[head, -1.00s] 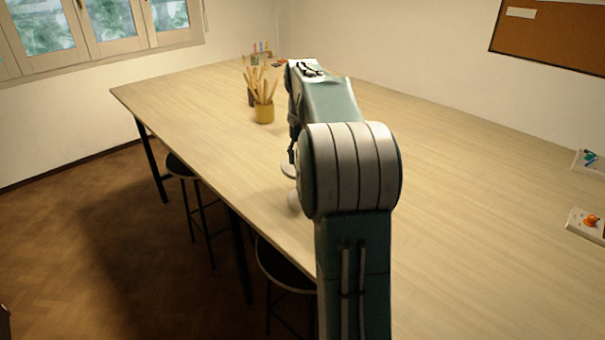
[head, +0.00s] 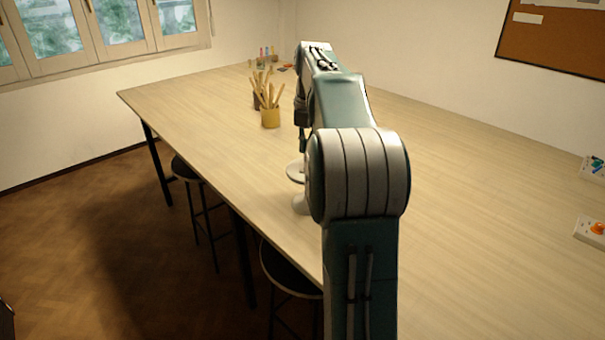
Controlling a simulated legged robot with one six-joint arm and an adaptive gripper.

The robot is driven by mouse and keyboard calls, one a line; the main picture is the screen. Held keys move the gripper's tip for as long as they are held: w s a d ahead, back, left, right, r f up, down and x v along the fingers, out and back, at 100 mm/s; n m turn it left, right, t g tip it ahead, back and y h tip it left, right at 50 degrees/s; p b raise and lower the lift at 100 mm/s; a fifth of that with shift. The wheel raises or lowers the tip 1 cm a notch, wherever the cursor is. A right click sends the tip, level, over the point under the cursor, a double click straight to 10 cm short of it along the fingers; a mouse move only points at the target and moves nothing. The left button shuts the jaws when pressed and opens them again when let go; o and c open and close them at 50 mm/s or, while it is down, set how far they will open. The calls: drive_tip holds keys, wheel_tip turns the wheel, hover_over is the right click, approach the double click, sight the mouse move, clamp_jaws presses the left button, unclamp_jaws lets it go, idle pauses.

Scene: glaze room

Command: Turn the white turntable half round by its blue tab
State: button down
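A white disc (head: 296,172), which looks like the turntable, lies on the table just left of my arm. Its right part is hidden behind the arm. No blue tab shows on the part I can see. My gripper (head: 302,143) is a small dark shape hanging below the far end of my arm, above the far side of the disc in the picture. It is mostly hidden by the arm, so its fingers cannot be made out.
A yellow pot (head: 270,118) of wooden tools stands farther back, beside a darker pot (head: 257,101). White boxes (head: 591,231) sit at the right edge. Stools (head: 285,268) stand along the left side.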

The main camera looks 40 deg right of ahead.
drive_tip(key=w+a+f+m+t+y, duration=0.1)
drive_tip(key=w+a+f+m, duration=0.1)
drive_tip(key=f+m, duration=0.45)
drive_tip(key=w+a+f+m+t+y, duration=0.1)
drive_tip(key=w+a+f+m, duration=0.1)
drive_tip(key=f+m, duration=0.45)
drive_tip(key=shift+m, duration=0.4)
drive_tip(key=s+d, duration=0.1)
drive_tip(key=s+d+r, duration=0.1)
drive_tip(key=s+d, duration=0.1)
drive_tip(key=shift+s+d+r, duration=0.1)
drive_tip(key=shift+d+r, duration=0.05)
drive_tip(key=shift+r, duration=0.25)
